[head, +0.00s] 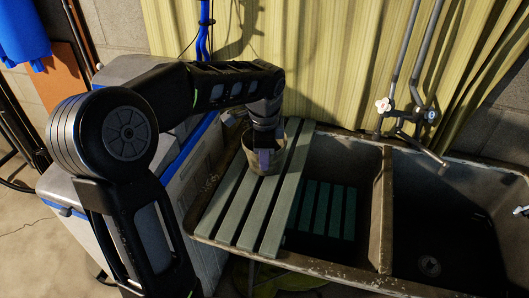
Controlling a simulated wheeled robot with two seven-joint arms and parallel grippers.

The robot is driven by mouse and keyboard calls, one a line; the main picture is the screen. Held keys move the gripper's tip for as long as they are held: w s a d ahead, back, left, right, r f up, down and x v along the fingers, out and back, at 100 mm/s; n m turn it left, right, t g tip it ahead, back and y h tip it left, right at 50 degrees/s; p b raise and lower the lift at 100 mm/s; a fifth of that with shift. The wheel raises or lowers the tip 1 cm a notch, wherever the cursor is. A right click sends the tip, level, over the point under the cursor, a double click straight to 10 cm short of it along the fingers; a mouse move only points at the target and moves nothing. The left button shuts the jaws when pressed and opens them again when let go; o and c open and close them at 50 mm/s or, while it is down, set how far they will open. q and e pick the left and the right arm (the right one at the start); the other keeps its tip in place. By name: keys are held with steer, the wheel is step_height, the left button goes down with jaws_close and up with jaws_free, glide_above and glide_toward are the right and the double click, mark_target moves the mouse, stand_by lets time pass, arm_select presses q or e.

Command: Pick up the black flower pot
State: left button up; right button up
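A flower pot (274,162), dark with a brownish-grey look in this light, stands upright on the green-grey slats at the left of the sink. My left gripper (264,153) comes down from above and is at the pot. One pale finger shows against the pot's near side. The other finger is hidden, so I cannot tell whether the gripper is closed on the rim.
The slats (236,208) lie over the left part of a double stone sink (380,215). Taps and pipes (402,110) rise behind it. A ribbed yellowish panel (340,60) stands close behind the pot. A large grey-and-blue cooler-like box (185,150) is to the left. The right basin looks mostly empty.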

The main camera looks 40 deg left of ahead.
arm_select(q)
steer(key=shift+w+f, duration=0.15)
steer(key=shift+f, duration=0.7)
jaws_close()
stand_by(1.2)
